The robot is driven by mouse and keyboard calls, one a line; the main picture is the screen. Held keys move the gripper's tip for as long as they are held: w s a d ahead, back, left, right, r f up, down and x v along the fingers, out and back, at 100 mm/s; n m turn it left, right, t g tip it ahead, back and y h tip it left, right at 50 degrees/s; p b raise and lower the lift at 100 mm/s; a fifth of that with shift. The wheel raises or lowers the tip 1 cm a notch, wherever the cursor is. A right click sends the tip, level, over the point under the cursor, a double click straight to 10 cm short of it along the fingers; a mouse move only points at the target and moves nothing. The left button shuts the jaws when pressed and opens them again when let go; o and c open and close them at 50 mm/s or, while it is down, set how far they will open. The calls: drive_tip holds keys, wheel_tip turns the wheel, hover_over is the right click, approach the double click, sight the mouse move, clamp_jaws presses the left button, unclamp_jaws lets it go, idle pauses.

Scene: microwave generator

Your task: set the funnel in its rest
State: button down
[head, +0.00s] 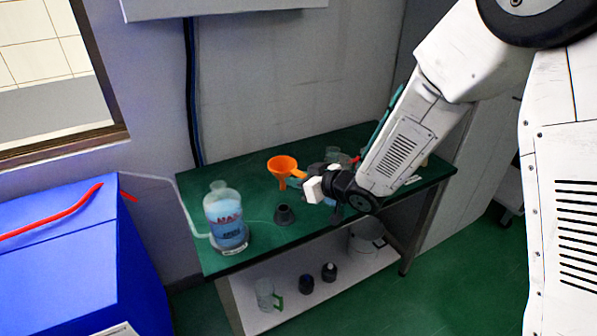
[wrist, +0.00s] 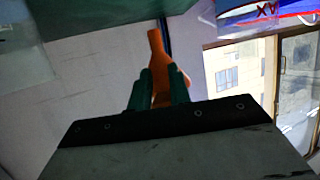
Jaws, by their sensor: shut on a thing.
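The orange funnel (head: 282,163) is in the air above the green table (head: 262,241) in the head view. Its wide mouth faces up and its spout points down. My gripper (head: 301,176) is shut on the funnel at its right side. In the wrist view the funnel (wrist: 157,52) shows between the two green fingers of my gripper (wrist: 158,88). A dark grey, cone-shaped holder (head: 284,216), which looks like the rest, stands on the table below the funnel, apart from it. The holder is not seen in the wrist view.
A clear bottle (head: 227,217) of blue liquid stands left of the holder, with a thin hose near it. Glassware behind my gripper is partly hidden. A lower shelf (head: 330,290) holds a mug, dark bottles and a pot. A blue box (head: 75,265) stands at left.

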drive_tip(key=shift+f, duration=0.9)
drive_tip(key=shift+w+f, duration=0.1)
drive_tip(key=shift+f, duration=1.7)
idle(0.5)
drive_tip(key=shift+f, duration=0.3)
drive_tip(key=shift+a+f, duration=0.1)
drive_tip(key=shift+f, duration=0.85)
drive_tip(key=shift+f, duration=0.3)
drive_tip(key=shift+f, duration=1.45)
drive_tip(key=c, duration=1.2)
unclamp_jaws()
